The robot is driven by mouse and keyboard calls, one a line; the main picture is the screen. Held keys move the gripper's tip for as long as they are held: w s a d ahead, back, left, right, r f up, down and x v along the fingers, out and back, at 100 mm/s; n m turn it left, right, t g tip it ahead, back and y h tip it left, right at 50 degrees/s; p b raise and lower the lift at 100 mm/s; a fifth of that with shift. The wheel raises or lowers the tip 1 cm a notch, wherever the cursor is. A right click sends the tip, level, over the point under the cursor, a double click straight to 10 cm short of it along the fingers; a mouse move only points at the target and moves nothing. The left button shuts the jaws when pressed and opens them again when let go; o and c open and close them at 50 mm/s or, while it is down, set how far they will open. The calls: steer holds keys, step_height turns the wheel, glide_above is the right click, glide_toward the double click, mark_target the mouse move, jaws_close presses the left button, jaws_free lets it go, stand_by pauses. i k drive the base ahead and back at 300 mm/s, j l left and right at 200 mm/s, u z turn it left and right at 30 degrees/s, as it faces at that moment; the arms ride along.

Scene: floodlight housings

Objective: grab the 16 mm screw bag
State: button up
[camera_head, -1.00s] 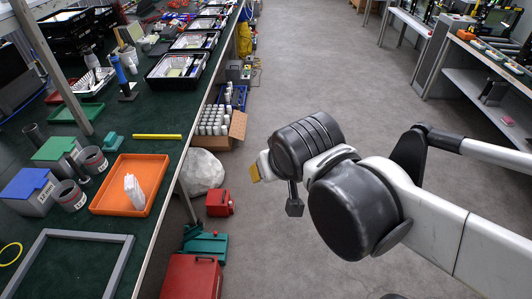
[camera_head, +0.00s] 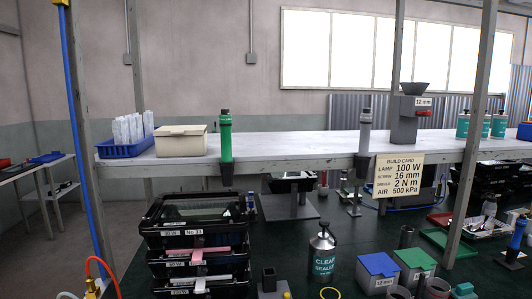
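Several white bags (camera_head: 128,128) stand upright in a blue tray (camera_head: 127,149) at the left end of the raised shelf. Their print is too small to read, so I cannot tell which is a 16 mm screw bag. The build card (camera_head: 398,175) on the shelf's front edge reads screw 16 mm. On the bench below, a grey box with a blue lid (camera_head: 379,264) has a label that seems to read 12 mm. A green-lidded box (camera_head: 414,259) stands beside it, its label unclear. My gripper is not in view.
A beige box (camera_head: 181,141) stands right of the blue tray. Green (camera_head: 226,135) and grey (camera_head: 364,140) drivers hang at the shelf edge. Stacked black bins (camera_head: 196,245) and a sealer can (camera_head: 322,250) stand below. A post (camera_head: 472,130) crosses the right side. The mid-shelf is clear.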

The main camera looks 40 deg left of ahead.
mark_target(131, 121)
steer(key=u, duration=2.5)
steer(key=i+j+z, duration=0.15)
steer(key=j, duration=0.9)
steer(key=j+z, duration=0.1)
steer(key=j, duration=0.95)
steer(key=i+j+z, duration=0.15)
steer(key=i+j, duration=0.55)
steer(key=i+j+z, duration=0.15)
steer(key=i+j, duration=0.45)
steer(key=j, duration=0.15)
